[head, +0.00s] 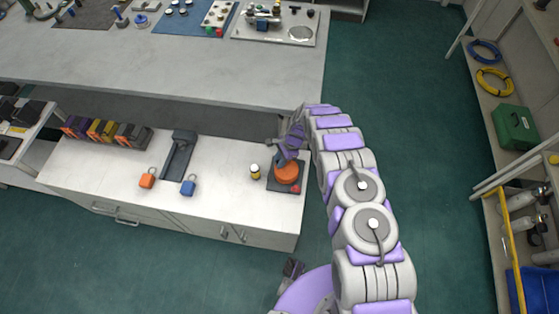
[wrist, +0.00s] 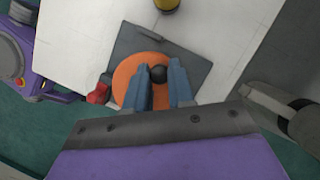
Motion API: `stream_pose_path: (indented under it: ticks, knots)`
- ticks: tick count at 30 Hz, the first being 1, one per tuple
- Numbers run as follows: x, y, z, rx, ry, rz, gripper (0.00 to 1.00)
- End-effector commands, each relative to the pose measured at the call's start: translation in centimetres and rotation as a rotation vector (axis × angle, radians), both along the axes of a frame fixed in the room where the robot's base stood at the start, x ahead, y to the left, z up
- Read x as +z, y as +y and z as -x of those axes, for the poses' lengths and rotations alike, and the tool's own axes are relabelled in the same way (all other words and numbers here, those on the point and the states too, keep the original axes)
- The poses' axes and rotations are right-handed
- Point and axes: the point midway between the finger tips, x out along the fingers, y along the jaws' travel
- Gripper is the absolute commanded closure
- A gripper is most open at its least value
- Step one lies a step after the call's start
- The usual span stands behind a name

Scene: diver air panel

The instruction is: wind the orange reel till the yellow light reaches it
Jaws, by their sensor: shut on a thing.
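The orange reel (head: 287,174) lies flat on a dark square base plate (head: 272,184) near the right end of the low white counter. In the wrist view the reel (wrist: 125,78) shows as an orange disc with a black knob (wrist: 157,72) on it. My gripper (wrist: 160,82) is over the reel, its two blue-grey fingers shut on the knob; it also shows in the head view (head: 283,158). The yellow light (head: 255,171), a small yellow and dark cylinder, stands left of the base plate, apart from the reel. Its lower part shows in the wrist view (wrist: 167,5).
A red part (head: 295,189) sits at the plate's front right corner. Orange (head: 147,178) and blue (head: 188,185) padlock-like blocks and a dark stand (head: 178,155) are farther left. A large grey bench (head: 180,55) is behind.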

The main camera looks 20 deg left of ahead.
Motion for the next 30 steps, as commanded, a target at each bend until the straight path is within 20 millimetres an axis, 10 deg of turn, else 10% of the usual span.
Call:
stream_pose_path:
  ticks: [21,22,30]
  knots:
    - [-0.01,0.27,-0.17,-0.072,-0.001,-0.002,1.00]
    - [-0.01,0.27,-0.17,-0.072,-0.001,-0.002,0.75]
    - [0.01,0.11,-0.19,-0.073,0.000,-0.001,0.52]
